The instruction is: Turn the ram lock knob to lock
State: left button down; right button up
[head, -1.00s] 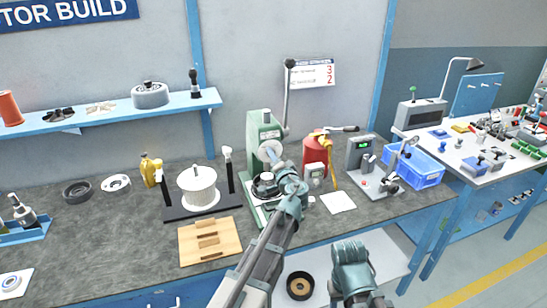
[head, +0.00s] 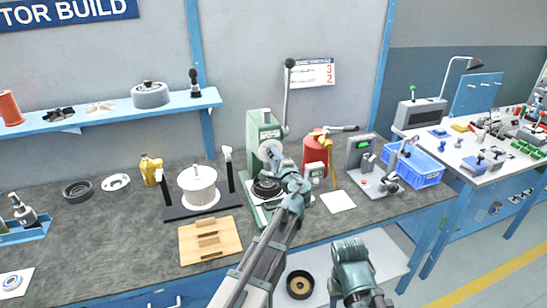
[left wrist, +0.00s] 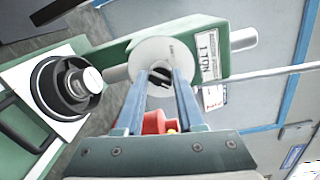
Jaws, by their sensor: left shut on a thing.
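The green arbor press (head: 264,135) stands on the bench, with its long lever upright. It also shows in the left wrist view (left wrist: 120,55). A pale round disc (left wrist: 150,52) is on the press's front. A small dark knob (left wrist: 160,77), seemingly the ram lock knob, sits before the disc. My left gripper (left wrist: 159,82) is shut on the knob, its two blue fingers on either side. In the head view my left gripper (head: 275,160) reaches the press front, and its wrist partly hides it. My right arm is low in the head view; its fingers cannot be made out.
A dark round part (left wrist: 65,85) sits on the press base. A red canister (head: 315,155) stands close to the right of the press. A blue crate (head: 415,165) lies right.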

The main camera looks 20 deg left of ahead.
dwell(0.5)
pick_arm(q)
jog(key=c, duration=0.6)
grip_release()
jog(key=shift+o, duration=0.2)
jog(key=v, duration=1.3)
jog(key=shift+s+d+p, duration=0.25)
jog(key=shift+s+p, duration=0.1)
jog(key=shift+p, duration=0.05)
